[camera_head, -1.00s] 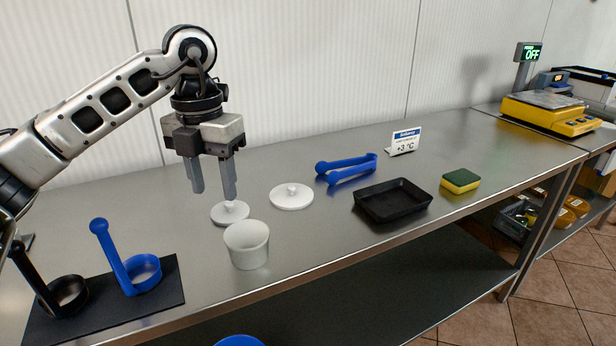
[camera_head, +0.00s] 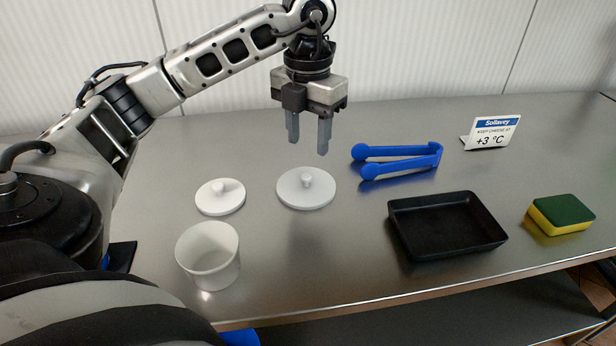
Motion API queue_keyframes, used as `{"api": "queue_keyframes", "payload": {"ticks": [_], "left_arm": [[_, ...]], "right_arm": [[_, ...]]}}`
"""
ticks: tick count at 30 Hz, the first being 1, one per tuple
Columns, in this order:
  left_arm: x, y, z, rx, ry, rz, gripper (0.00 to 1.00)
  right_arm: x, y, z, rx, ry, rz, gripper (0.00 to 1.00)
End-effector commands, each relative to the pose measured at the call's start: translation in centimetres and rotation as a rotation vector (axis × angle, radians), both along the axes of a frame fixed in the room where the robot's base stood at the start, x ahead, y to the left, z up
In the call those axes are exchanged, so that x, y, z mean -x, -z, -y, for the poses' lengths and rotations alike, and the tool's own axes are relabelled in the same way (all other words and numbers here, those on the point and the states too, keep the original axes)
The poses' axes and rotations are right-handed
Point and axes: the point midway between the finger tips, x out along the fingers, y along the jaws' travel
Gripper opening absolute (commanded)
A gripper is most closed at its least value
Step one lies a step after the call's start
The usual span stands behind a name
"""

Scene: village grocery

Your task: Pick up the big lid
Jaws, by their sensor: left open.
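The big lid (camera_head: 296,193) is a white round disc with a small knob on top. It lies flat on the steel counter, knob up. A smaller white lid (camera_head: 214,202) with a knob lies to its left. My left gripper (camera_head: 308,145) points down with its two grey fingers apart and empty. It hangs above the big lid's knob, with a visible gap, slightly towards the back in the picture. A white round tub (camera_head: 209,256), open at the top, stands in front of the small lid. My right gripper is out of view.
Blue tongs (camera_head: 400,160) lie to the right of the big lid. A black tray (camera_head: 446,225) and a yellow-green sponge (camera_head: 561,214) sit at the right front. A price sign (camera_head: 491,134) stands behind. The counter (camera_head: 320,250) is bare between the tub and the tray.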

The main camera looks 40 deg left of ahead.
Motion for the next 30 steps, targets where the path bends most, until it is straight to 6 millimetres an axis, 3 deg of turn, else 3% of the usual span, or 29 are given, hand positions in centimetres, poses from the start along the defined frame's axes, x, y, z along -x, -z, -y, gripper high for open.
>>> {"api": "queue_keyframes", "payload": {"ticks": [3,11,18,28,30], "left_arm": [[0.0,1.7,0.0,0.001,0.000,-0.001,0.45],[0.2,3.6,-0.2,-0.001,-0.001,-0.002,0.45],[0.4,7.1,-0.3,0.001,0.000,-0.002,0.45],[0.3,7.8,-0.3,0.001,0.000,0.002,0.45],[0.3,7.8,-0.3,0.001,-0.001,0.002,0.25]], "right_arm": [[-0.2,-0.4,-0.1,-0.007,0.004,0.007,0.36],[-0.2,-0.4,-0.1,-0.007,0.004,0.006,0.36],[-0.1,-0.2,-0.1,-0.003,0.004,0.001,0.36],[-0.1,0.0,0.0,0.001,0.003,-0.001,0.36],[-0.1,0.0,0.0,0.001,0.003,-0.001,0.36]]}}
